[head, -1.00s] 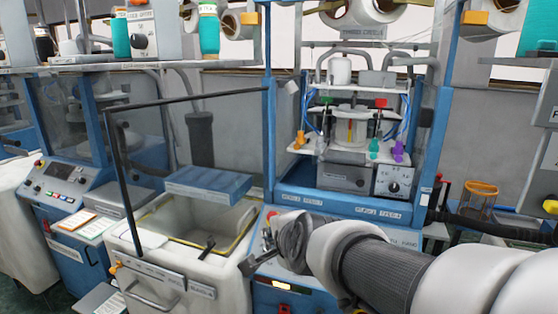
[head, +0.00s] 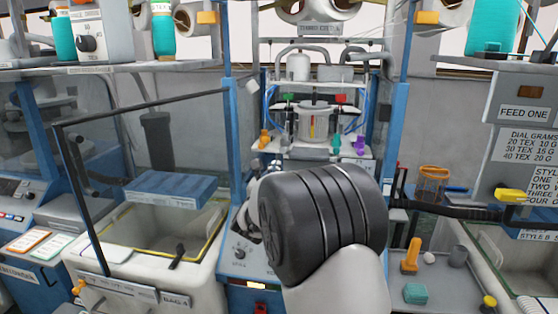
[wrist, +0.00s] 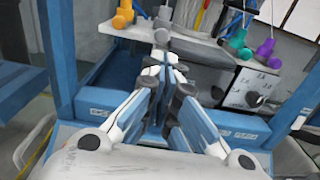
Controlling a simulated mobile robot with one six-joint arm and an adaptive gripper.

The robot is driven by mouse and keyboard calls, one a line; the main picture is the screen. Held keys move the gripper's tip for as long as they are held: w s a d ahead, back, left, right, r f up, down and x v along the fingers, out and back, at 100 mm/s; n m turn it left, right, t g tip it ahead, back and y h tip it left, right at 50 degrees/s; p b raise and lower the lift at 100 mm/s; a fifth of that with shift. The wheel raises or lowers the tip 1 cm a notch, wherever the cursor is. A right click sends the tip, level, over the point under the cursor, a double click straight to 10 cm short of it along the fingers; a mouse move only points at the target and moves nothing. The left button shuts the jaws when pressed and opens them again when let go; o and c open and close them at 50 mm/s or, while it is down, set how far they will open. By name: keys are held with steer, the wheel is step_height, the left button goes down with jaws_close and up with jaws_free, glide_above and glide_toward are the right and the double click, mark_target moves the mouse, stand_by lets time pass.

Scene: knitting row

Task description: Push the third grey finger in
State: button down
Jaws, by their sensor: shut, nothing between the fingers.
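My gripper (wrist: 165,68) is shut and empty in the wrist view, its fingertips pointing up toward the front of the knitting head. A small grey piece (wrist: 162,32) shows just beyond the fingertips, at the edge of the pale plate; it looks like a grey finger, but I cannot tell whether it is the third or whether the tips touch it. In the head view my wrist covers the lower front of the knitting head (head: 314,122).
Blue frame posts (head: 230,130) flank the knitting head. A clear guard with a black frame (head: 100,210) stands left, by an open white bin (head: 205,215). A side bench at right holds an orange peg (head: 411,255) and a teal block (head: 415,293).

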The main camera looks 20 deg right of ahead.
glide_toward(285, 144)
steer(key=w+f, duration=0.1)
steer(key=w+d+f, duration=0.1)
steer(key=shift+w+f, duration=0.15)
steer(key=shift+f, duration=0.15)
steer(key=x, duration=0.3)
steer(key=shift+w+d+b, duration=0.15)
steer(key=shift+d+b, duration=0.05)
steer(key=shift+b, duration=0.15)
steer(key=shift+r, duration=0.2)
